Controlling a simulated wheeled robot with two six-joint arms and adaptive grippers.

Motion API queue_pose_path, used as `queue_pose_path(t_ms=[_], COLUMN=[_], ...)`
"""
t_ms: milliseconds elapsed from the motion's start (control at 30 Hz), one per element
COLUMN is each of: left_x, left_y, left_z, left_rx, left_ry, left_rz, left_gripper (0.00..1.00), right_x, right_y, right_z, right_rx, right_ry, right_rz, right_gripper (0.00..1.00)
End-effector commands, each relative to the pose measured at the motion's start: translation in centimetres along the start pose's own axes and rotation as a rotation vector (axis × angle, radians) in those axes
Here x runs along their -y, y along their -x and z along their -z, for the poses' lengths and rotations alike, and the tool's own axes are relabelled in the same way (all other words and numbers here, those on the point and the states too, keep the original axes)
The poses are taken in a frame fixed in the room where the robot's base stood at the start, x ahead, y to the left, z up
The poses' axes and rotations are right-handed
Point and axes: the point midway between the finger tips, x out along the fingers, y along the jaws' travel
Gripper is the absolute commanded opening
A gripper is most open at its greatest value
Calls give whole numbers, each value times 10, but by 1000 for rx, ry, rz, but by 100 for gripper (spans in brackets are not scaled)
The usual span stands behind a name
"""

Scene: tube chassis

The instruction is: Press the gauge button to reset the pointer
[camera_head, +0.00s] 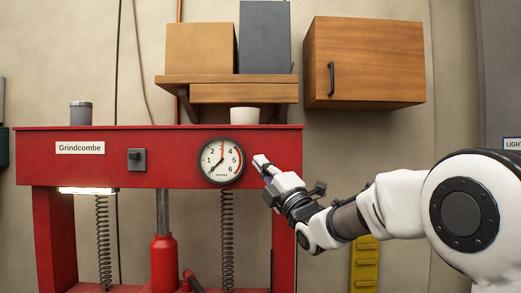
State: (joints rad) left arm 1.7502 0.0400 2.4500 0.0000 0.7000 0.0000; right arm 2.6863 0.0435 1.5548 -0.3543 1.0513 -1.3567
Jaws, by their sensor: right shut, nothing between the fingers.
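The round gauge (222,160) with a white face and dark rim is on the front of the red press's top beam. Its numerals run around the dial, and a red arc marks the right side. An orange-red line stands near vertical at the top of the dial, and a thin dark pointer slants to the lower left. I cannot make out a separate button on the gauge. My right gripper (261,163) is shut and empty, just right of the gauge rim, with its fingertips pointing up and left. I cannot tell its exact distance from the beam. My left gripper is not in view.
The red press frame (90,170) bears a "Grindcombe" label and a grey switch (137,160). A white cup (245,116) and a grey can (81,113) stand on top. A shelf with boxes and a wooden cabinet (365,62) hang above. A yellow bracket (365,265) is below my arm.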

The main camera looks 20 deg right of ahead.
Motion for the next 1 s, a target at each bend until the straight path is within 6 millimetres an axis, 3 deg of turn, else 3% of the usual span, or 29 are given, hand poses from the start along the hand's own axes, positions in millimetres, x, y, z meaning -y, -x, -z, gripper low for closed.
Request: queue_pose_path(t_ms=[33, 300, 1000], left_x=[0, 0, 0], left_y=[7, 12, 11], left_z=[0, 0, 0], left_rx=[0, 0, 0], left_ry=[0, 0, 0], left_rz=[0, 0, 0], left_gripper=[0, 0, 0], right_x=[1, 14, 15], right_y=[-7, -20, -20], right_z=[-4, -14, -14], right_rx=[1, 0, 0], right_ry=[0, -1, -1], right_rz=[0, 1, 0], right_gripper=[0, 0, 0])
